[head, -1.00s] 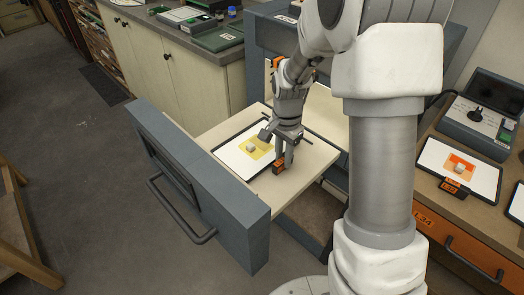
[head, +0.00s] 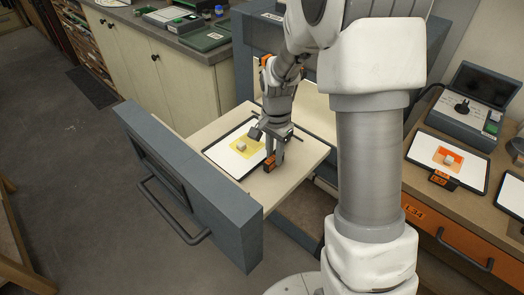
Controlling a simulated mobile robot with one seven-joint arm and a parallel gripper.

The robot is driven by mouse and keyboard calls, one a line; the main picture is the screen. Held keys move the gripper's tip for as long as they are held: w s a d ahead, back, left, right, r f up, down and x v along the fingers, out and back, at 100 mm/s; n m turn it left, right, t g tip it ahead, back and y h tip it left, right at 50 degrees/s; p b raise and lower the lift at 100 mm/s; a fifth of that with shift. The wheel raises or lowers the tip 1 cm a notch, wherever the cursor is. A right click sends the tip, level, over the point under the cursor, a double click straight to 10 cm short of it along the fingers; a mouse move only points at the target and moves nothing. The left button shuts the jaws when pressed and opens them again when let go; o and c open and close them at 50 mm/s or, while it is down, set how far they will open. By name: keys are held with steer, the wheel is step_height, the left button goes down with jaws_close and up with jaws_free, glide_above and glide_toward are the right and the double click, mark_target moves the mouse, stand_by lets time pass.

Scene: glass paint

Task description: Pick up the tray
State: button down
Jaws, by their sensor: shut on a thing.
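The tray (head: 221,149) is a flat white plate with a dark rim. It lies on the light pull-out board behind the grey drawer front. A yellow patch and a small pale cube (head: 241,146) are on it. An orange and dark block (head: 269,163) sits at the tray's near right edge. My gripper (head: 270,152) points down over that edge, with its fingers shut at the block, which looks like the tray's handle. The fingertips partly hide the contact.
The grey drawer front (head: 190,185) with its bar handle stands left of the board. A similar tray with an orange patch (head: 468,158) lies on the right bench beside a grey device (head: 471,110). A counter (head: 175,35) is behind. Open floor lies left.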

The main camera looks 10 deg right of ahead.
steer(key=shift+r, duration=0.15)
steer(key=shift+w+r, duration=0.1)
steer(key=shift+r, duration=1.65)
steer(key=shift+d+r, duration=0.2)
steer(key=shift+r, duration=0.1)
steer(key=s+d+r+p, duration=0.3)
steer(key=s+d+r, duration=0.2)
steer(key=d+r, duration=0.4)
steer(key=shift+s+d+r+p, duration=0.3)
steer(key=shift+d+r, duration=0.05)
steer(key=shift+d, duration=0.1)
steer(key=shift+s, duration=0.1)
